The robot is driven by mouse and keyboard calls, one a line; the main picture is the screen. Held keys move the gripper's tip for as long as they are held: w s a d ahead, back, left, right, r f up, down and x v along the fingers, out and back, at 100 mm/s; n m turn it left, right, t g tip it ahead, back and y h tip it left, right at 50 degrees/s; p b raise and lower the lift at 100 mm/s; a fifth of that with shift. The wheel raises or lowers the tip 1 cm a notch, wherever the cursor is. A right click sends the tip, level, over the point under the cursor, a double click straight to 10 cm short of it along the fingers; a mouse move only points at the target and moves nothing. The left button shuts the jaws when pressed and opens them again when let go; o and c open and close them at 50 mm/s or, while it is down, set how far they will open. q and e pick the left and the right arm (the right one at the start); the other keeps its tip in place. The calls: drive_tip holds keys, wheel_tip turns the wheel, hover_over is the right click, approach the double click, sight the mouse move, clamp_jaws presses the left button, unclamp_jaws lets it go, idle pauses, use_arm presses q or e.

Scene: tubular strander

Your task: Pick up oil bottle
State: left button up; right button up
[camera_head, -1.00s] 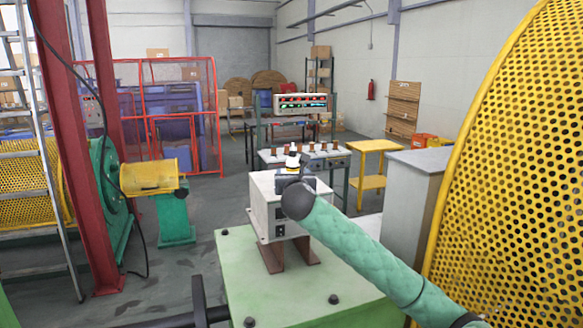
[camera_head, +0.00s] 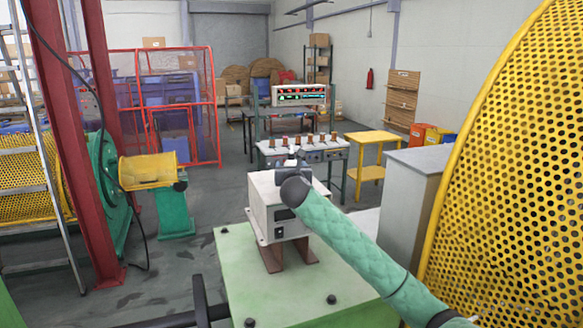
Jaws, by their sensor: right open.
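My right gripper (camera_head: 292,166) is over the top of the white control box (camera_head: 262,207), at the end of my green-sleeved arm. It is open, though its fingers are small and hard to make out. The oil bottle is mostly hidden behind the gripper. Only a small pale piece, which seems to be its top (camera_head: 293,151), shows just above it. I cannot tell whether the fingers touch the bottle. My left gripper is not in view.
The box stands on brown feet on a green machine block (camera_head: 255,290). A large yellow perforated guard (camera_head: 505,190) and a grey cabinet (camera_head: 412,200) are close on the right. Behind are a bench with spools (camera_head: 300,150) and a yellow table (camera_head: 370,140).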

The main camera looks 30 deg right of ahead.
drive_tip(key=shift+w+d, duration=0.15)
drive_tip(key=shift+w, duration=0.15)
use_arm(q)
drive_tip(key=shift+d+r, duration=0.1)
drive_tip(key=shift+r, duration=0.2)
use_arm(e)
drive_tip(key=shift+w+d+f, duration=0.15)
drive_tip(key=shift+w, duration=0.05)
drive_tip(key=c, duration=1.2)
drive_tip(key=shift+o, duration=0.2)
